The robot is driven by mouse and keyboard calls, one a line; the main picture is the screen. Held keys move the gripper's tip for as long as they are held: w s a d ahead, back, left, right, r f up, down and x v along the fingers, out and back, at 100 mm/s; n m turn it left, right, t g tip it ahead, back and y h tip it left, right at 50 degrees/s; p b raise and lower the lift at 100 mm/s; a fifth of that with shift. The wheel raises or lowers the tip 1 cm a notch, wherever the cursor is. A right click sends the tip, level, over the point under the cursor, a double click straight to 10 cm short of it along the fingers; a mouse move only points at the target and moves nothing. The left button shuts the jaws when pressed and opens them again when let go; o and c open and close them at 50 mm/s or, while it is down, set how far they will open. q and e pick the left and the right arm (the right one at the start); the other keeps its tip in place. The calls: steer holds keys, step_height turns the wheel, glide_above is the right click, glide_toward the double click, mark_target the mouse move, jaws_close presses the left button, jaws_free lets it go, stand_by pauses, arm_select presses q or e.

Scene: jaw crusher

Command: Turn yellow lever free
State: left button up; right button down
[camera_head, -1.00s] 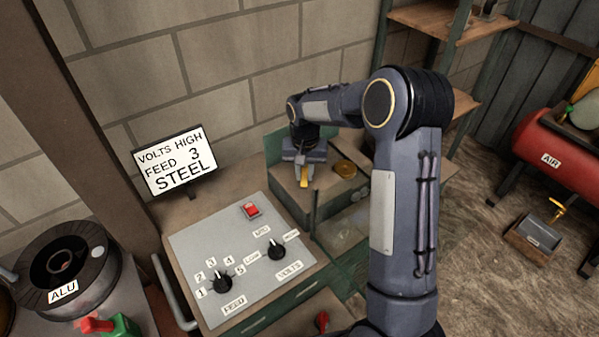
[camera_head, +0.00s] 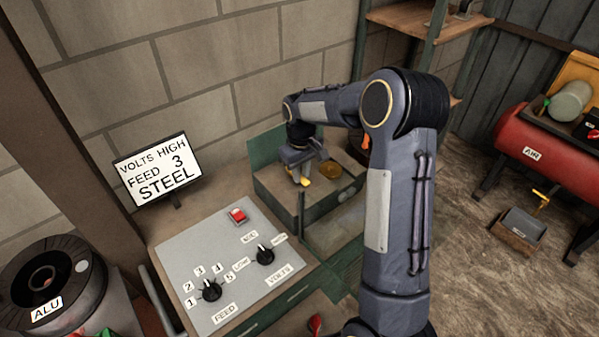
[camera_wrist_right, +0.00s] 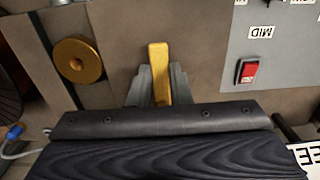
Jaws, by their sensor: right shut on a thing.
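In the right wrist view the yellow lever (camera_wrist_right: 159,72) is a short bar between two grey fingers. My right gripper (camera_head: 303,178) reaches down over it from above and is shut on it. In the right wrist view the right gripper (camera_wrist_right: 160,86) has a finger on each side of the bar. The lever's lower end and pivot are hidden by the gripper. My left gripper does not show.
A brass disc (camera_head: 330,170) lies just right of the lever. The control panel (camera_head: 205,255) with two black knobs and a red switch (camera_head: 237,215) is in front. A sign (camera_head: 158,170) reads VOLTS HIGH, FEED 3, STEEL. A spool marked ALU (camera_head: 50,285) stands at left.

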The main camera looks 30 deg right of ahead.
steer(key=shift+d, duration=0.1)
stand_by(0.3)
steer(key=c, duration=1.3)
jaws_free()
steer(key=shift+r+b, duration=0.3)
steer(key=shift+r, duration=3.65)
